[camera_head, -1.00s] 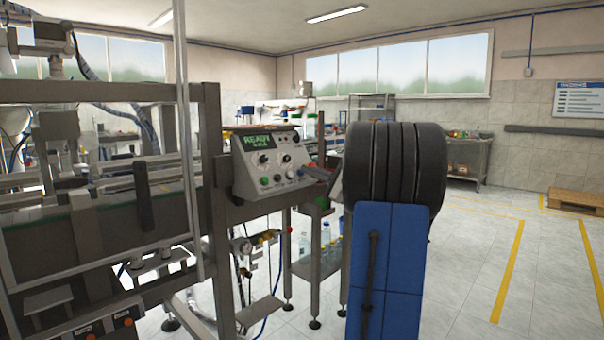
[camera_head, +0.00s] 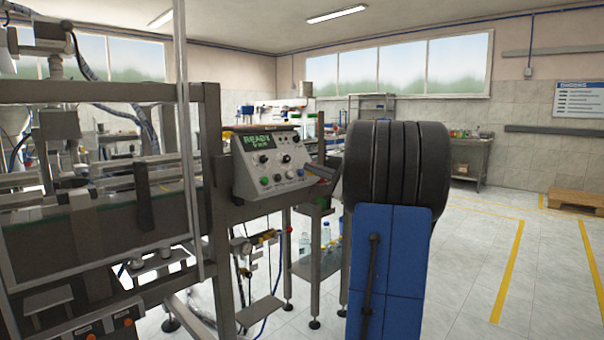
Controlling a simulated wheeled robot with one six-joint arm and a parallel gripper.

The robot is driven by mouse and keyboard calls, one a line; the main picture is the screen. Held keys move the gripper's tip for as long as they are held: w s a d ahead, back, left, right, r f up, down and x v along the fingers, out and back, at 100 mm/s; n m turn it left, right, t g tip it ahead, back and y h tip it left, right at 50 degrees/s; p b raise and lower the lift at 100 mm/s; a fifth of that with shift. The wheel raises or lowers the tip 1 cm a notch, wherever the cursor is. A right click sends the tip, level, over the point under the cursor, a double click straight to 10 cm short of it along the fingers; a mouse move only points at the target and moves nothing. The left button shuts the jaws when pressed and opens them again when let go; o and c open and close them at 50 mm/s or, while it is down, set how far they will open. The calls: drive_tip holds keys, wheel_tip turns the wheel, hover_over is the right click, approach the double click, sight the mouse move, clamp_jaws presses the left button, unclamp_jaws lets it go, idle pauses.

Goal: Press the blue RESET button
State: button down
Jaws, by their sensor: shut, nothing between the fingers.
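The grey control panel (camera_head: 268,165) stands on the machine frame left of centre, with a green-lit display (camera_head: 257,142) reading READY. Knobs sit below the display, and a row of small buttons runs along the lower edge. A green button (camera_head: 264,181) is at the left of that row.
Machine frame posts and a conveyor (camera_head: 110,225) fill the left side. Air fittings (camera_head: 262,240) hang below the panel. A steel stand with bottles (camera_head: 305,243) is behind. The tiled floor at right is open, with yellow lines and a pallet (camera_head: 577,198).

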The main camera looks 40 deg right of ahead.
drive_tip(key=shift+s+r, duration=0.1)
drive_tip(key=shift+s, duration=0.05)
drive_tip(key=s+r, duration=0.1)
drive_tip(key=s, duration=0.1)
drive_tip(key=s+r, duration=0.1)
drive_tip(key=shift+s+d+r, duration=0.15)
drive_tip(key=shift+s+r, duration=0.2)
drive_tip(key=shift+s, duration=0.05)
idle(0.7)
